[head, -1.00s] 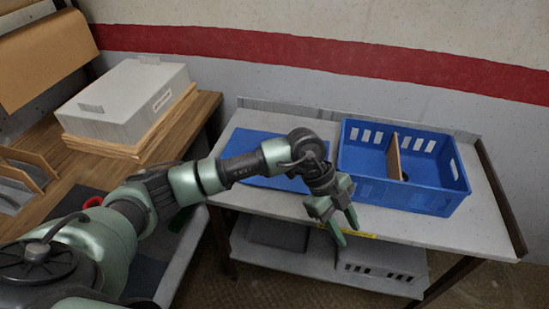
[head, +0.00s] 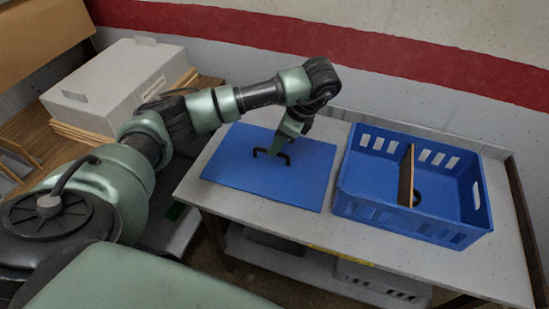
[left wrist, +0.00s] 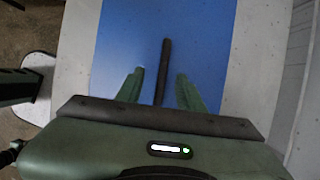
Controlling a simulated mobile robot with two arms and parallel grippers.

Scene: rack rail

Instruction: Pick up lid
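The lid (head: 300,180) is a flat blue panel with a black bar handle (head: 271,156), lying on the light table left of the blue crate. My left gripper (head: 278,146) is above the lid, close to the handle, pointing down. In the left wrist view the open left gripper (left wrist: 157,88) has its two green fingers apart, one on each side of the dark handle (left wrist: 164,72), with gaps between. I cannot tell whether the fingertips touch the lid. My right gripper is not in view.
A blue crate (head: 345,190) with a brown divider (head: 406,175) and a dark round item inside stands right of the lid. The table (head: 250,215) has a lower shelf. A white box (head: 110,85) sits on a wooden bench at left. A wall closes the back.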

